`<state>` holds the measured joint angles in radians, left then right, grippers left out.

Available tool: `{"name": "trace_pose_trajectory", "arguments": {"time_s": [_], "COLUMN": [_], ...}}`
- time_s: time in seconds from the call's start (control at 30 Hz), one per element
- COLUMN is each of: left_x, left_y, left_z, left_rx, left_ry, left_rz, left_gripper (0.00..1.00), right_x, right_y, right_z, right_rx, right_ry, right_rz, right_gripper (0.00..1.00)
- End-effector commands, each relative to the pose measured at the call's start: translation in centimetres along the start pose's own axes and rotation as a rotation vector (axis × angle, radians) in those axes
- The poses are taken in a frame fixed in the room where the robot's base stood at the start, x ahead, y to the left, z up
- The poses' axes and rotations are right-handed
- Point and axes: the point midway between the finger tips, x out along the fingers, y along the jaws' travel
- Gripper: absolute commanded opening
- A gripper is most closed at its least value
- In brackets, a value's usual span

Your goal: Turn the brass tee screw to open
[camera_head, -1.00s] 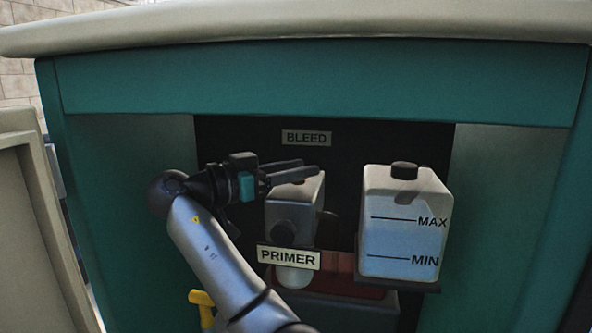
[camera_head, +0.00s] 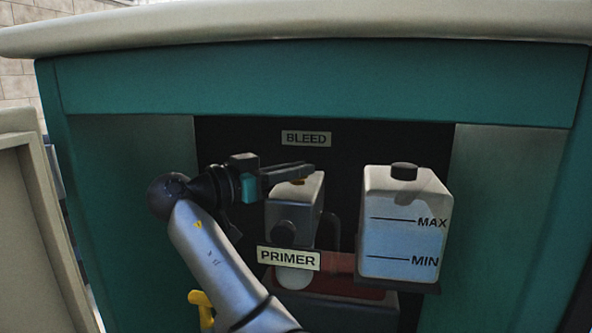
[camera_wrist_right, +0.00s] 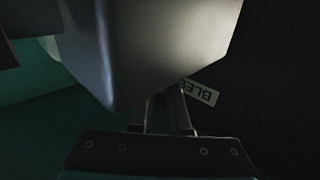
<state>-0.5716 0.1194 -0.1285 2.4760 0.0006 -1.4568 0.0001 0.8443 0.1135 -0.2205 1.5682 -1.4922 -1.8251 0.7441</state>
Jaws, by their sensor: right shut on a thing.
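My right gripper (camera_head: 306,172) reaches in from the left and is shut on the brass tee screw (camera_head: 298,182) at the top of the grey primer block (camera_head: 292,212). Only a small brass-coloured bit of the screw shows below the fingers; the rest is hidden by them. In the right wrist view the fingers (camera_wrist_right: 172,108) stand close together, with their tips hidden behind a large grey body. The BLEED label (camera_head: 306,138) is on the dark back panel above the screw. My left gripper is not in view.
A translucent tank (camera_head: 402,225) with MAX and MIN marks and a dark cap stands close on the right. The PRIMER label (camera_head: 288,258) is below the block. A yellow handle (camera_head: 201,298) is at lower left. The bay's teal frame (camera_head: 320,85) borders the opening above.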

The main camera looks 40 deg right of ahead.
Motion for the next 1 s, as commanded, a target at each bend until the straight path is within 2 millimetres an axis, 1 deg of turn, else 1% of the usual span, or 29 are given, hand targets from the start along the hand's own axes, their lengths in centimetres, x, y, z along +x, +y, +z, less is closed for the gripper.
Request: {"name": "trace_pose_trajectory", "arguments": {"time_s": [0.3,0.5,0.67,0.97,1.0], "left_x": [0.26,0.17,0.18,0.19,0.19], "left_y": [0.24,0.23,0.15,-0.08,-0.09], "left_z": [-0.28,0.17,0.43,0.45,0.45], "left_rx": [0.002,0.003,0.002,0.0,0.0], "left_ry": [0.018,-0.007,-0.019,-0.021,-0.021], "left_rz": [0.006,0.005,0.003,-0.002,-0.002], "left_gripper": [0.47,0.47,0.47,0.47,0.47], "right_x": [-0.04,-0.03,-0.05,-0.05,-0.05], "right_y": [0.14,0.15,0.17,0.16,0.16], "right_z": [0.18,0.15,0.08,0.09,0.09], "right_rx": [0.0,-0.001,0.0,-0.001,-0.001], "right_ry": [-0.005,-0.005,-0.002,-0.001,-0.001], "right_rz": [-0.202,-0.312,-0.346,-0.347,-0.347], "right_gripper": [0.0,0.0,0.0,0.0,0.19]}}
